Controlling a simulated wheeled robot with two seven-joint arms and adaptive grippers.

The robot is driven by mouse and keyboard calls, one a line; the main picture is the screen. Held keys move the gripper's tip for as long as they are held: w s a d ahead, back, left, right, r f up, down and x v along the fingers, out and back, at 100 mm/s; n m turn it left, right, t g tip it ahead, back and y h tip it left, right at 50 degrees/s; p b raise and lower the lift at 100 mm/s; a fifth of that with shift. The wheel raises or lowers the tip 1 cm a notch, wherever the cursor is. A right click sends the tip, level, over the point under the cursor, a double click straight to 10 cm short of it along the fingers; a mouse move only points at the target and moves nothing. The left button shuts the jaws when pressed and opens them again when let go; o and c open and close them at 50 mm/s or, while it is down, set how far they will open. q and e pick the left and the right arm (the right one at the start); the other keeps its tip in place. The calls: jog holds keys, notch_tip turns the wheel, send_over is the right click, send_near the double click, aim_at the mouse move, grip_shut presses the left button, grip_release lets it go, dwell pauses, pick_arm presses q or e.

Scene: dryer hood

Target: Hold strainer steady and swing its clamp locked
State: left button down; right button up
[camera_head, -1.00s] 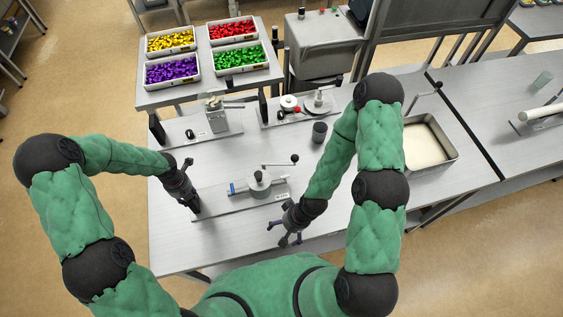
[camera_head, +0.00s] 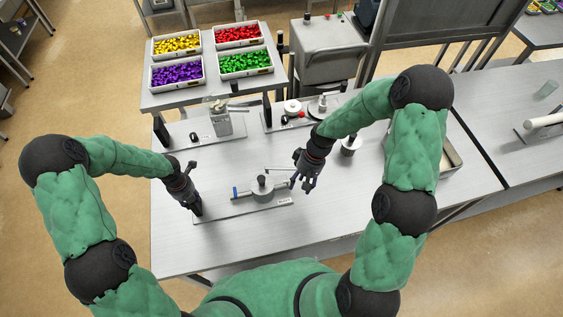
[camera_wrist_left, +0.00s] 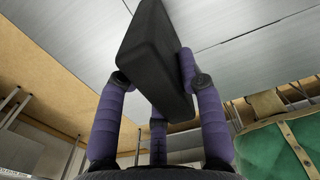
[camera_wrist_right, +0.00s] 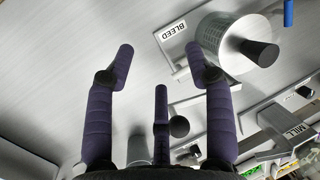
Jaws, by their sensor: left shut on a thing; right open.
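The strainer (camera_head: 262,188) is a grey cylinder on a flat plate in the middle of the table, with a blue piece at its left side. In the right wrist view its body (camera_wrist_right: 222,42) shows a black knob on top and a BLEED label beside it. My left gripper (camera_head: 194,208) is shut on a black upright block (camera_wrist_left: 150,50) at the plate's left end. My right gripper (camera_head: 298,186) is open just right of the strainer. A dark ball knob (camera_wrist_right: 180,126), apparently the clamp lever's end, shows by its fingers; whether they touch is unclear.
Behind the strainer stand two other stations, one with a grey block (camera_head: 221,122) and one with round parts (camera_head: 292,107). A grey cup (camera_head: 351,145) stands behind my right gripper. A pan (camera_head: 452,160) is partly hidden by my right arm. The table front is clear.

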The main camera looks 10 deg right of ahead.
jog(key=w+d+r+n+t+h, duration=0.1)
jog(key=w+d+r+n, duration=0.25)
jog(key=w+r, duration=0.6)
jog(key=shift+m, duration=0.35)
jog(key=f, duration=0.4)
jog(key=a+f, duration=0.1)
jog(key=f, duration=0.3)
jog(key=a+f, duration=0.1)
jog(key=f, duration=0.2)
jog(key=shift+s+f, duration=0.25)
jog(key=shift+f, duration=0.15)
grip_shut()
